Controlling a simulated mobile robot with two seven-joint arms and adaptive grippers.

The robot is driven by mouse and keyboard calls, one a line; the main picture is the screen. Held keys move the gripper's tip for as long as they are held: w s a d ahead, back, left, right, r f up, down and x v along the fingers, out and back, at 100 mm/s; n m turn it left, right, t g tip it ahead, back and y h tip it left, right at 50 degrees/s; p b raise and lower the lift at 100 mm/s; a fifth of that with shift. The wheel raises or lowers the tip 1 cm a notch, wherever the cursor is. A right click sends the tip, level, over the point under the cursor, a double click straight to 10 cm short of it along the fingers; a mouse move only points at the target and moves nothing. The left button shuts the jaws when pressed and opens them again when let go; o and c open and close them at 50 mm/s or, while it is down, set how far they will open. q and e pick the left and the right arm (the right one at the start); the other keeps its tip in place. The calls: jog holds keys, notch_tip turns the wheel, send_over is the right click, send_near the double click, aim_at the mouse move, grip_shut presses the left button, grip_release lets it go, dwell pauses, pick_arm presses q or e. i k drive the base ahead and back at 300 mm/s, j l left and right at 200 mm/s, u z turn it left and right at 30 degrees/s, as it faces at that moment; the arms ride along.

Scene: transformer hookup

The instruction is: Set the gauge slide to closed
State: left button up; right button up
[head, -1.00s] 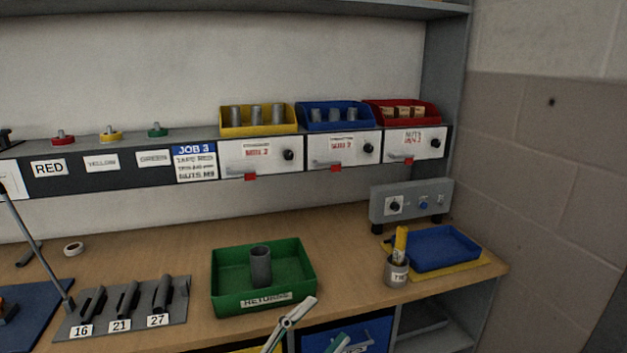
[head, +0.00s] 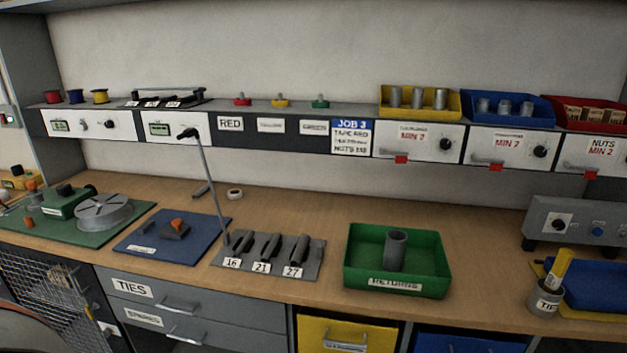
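I cannot tell for certain which part is the gauge slide. On the shelf front, a white panel with a small display and controls (head: 88,125) is at the left, and a second display panel (head: 172,128) is right of it. Three white fronts farther right, the left one (head: 417,140), middle one (head: 508,147) and right one (head: 597,152), each carry a lever-like handle and a red tab below. Dark knobs show on them, though the right front is cut by the frame edge. Slide positions are too small to read. Neither gripper is in view.
On the bench stand a green returns tray (head: 360,272) holding a grey cylinder (head: 396,250), a grey sleeve rack (head: 268,262), a blue mat (head: 150,238) and a turntable (head: 103,212). A thin rod (head: 212,185) rises before the shelf. A grey control box (head: 577,222) is at right.

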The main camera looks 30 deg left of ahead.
aim_at(175, 230)
jog(key=u, duration=1.75)
jog(key=i+j, duration=0.15)
jog(key=j, duration=0.2)
jog(key=i+j, duration=0.1)
jog(key=j, duration=0.25)
